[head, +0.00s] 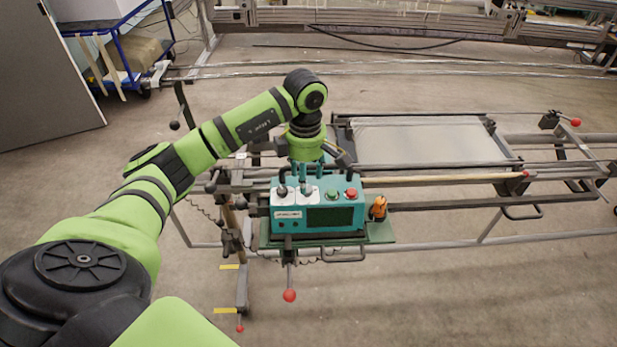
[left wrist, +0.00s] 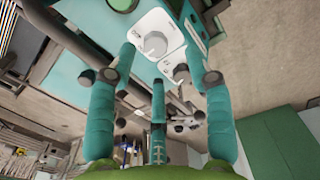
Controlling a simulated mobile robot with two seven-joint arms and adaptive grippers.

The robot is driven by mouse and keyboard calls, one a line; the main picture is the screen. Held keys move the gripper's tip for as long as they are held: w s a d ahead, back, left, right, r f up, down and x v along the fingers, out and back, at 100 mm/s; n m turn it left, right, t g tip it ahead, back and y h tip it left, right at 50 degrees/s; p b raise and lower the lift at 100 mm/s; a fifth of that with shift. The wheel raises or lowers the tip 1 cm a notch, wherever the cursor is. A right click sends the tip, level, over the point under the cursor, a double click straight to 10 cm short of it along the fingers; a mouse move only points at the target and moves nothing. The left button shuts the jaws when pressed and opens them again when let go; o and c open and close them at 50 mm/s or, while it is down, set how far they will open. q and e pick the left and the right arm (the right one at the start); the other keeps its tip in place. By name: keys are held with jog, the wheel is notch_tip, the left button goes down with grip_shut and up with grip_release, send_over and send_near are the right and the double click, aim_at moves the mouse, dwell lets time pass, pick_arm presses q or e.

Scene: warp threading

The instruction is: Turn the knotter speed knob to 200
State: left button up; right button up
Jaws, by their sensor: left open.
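The teal knotter box (head: 318,217) stands on the frame in the head view, with dark-grey knobs on a white plate on its top left. In the left wrist view a grey round knob (left wrist: 154,43) sits on the white dial plate (left wrist: 150,22), and a second knob (left wrist: 180,72) is beside it. Dial figures are too small to read, so I cannot tell which knob is the speed knob. My left gripper (head: 304,180) is over the box top, its teal fingers open and pointing at the knobs. In the left wrist view the first knob lies between the outer fingers (left wrist: 162,58); contact is unclear.
A green button (head: 332,194) and a red button (head: 351,193) are on the box top, right of my fingers. A small orange object (head: 379,207) stands right of the box. Red-ended levers (head: 289,295) and metal rails surround it.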

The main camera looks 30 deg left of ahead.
pick_arm(q)
jog(key=f+p, duration=0.1)
jog(key=f, duration=0.2)
jog(key=shift+w+f, duration=0.2)
jog(key=shift+f, duration=0.25)
grip_shut()
jog(key=n+b, duration=0.2)
jog(key=n, duration=0.2)
jog(key=shift+f+b, duration=0.15)
jog(key=shift+b, duration=0.25)
jog(key=n+b, duration=0.1)
jog(key=n, duration=0.2)
jog(key=shift+n+b, duration=0.7)
jog(key=shift+n, duration=0.8)
pick_arm(e)
jog(key=shift+w+a+f, duration=0.1)
jog(key=shift+a+f, duration=0.05)
jog(key=shift+f, duration=1.65)
